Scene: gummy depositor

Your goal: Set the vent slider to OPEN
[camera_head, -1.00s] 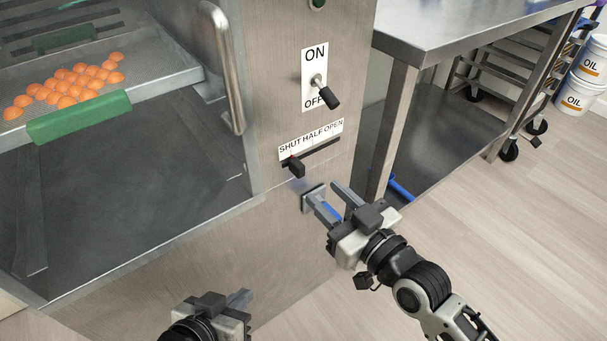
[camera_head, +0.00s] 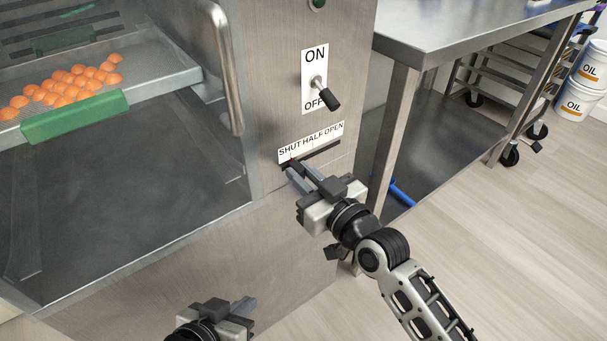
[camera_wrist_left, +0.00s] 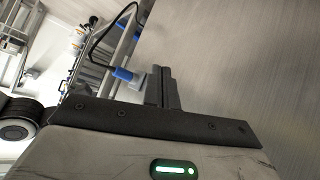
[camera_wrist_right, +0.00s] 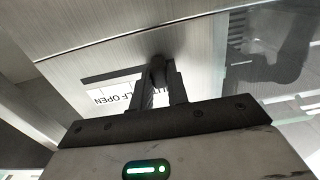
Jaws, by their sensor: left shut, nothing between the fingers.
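The vent slider's black knob (camera_head: 291,162) is at the left end of its dark slot (camera_head: 323,152), under SHUT on the white label (camera_head: 311,142). My right gripper (camera_head: 297,168) has its fingertips at the knob and largely hides it in the head view. In the right wrist view the dark knob (camera_wrist_right: 157,66) sits between the close-set fingers (camera_wrist_right: 160,75), which look shut on it. My left gripper (camera_head: 244,304) is shut and empty, low in front of the machine; its fingers (camera_wrist_left: 164,80) touch in the left wrist view.
An ON/OFF toggle switch (camera_head: 326,95) sticks out above the slider. A metal door handle (camera_head: 224,65) is to the left, beside a tray with orange pieces (camera_head: 60,90). A steel table (camera_head: 460,25) stands to the right.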

